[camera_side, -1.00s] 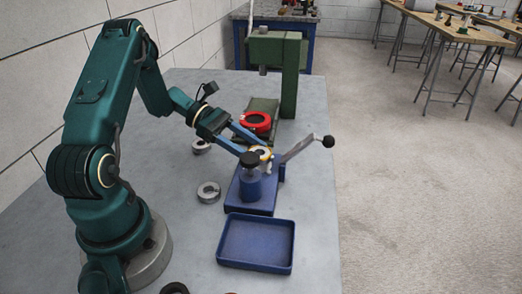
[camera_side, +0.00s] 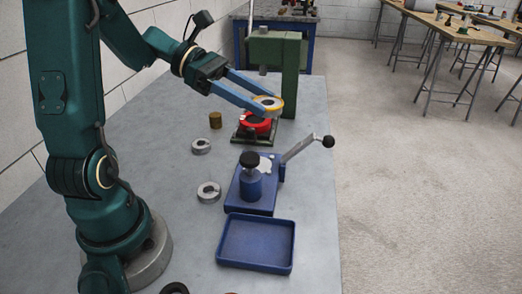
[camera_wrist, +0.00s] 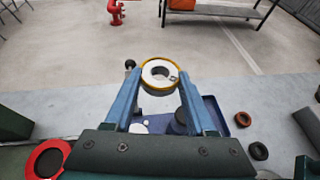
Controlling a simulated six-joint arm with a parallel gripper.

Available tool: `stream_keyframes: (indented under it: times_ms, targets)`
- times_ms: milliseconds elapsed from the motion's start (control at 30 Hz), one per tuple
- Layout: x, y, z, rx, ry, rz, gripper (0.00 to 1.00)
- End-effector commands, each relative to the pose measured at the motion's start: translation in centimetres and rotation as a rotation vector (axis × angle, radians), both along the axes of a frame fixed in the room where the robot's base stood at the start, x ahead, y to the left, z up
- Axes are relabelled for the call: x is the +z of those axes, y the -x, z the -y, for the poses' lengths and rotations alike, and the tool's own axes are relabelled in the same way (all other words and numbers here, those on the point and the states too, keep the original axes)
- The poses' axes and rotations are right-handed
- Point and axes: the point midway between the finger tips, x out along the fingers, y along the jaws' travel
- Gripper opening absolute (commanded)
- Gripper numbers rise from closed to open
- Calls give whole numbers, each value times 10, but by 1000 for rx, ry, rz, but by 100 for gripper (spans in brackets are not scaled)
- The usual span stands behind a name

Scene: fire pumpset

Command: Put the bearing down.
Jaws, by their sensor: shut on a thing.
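The bearing (camera_side: 276,99), a pale ring with a yellow rim, is held in the air between the two blue fingers of my gripper (camera_side: 267,103). The wrist view shows the bearing (camera_wrist: 160,68) between the fingertips of my gripper (camera_wrist: 160,78), with its hole facing the camera. In the side view it overlaps the far part of a red ring (camera_side: 256,127) on the green press base (camera_side: 240,137). In the wrist view the red ring (camera_wrist: 47,161) lies lower left, apart from the bearing.
A blue fixture (camera_side: 237,206) with a black knob and a lever stands in front of the press (camera_side: 290,77). An empty blue tray (camera_side: 255,238) is nearer. Two grey rings (camera_side: 201,146) (camera_side: 209,191) and a brass cylinder (camera_side: 215,120) stand to the left.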

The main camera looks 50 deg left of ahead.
Motion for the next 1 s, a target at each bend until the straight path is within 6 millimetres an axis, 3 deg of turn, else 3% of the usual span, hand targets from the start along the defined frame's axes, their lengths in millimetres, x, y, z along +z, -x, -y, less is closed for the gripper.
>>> stream_keyframes:
  times_ms: [233,433,700,1000]
  targets:
    - [5,8,14,53,0,0,0]
    - [1,1,2,14,2,-2,0]
    - [-31,-14,-31,-63,4,-3,0]
    - [-63,-18,-48,-80,2,-1,0]
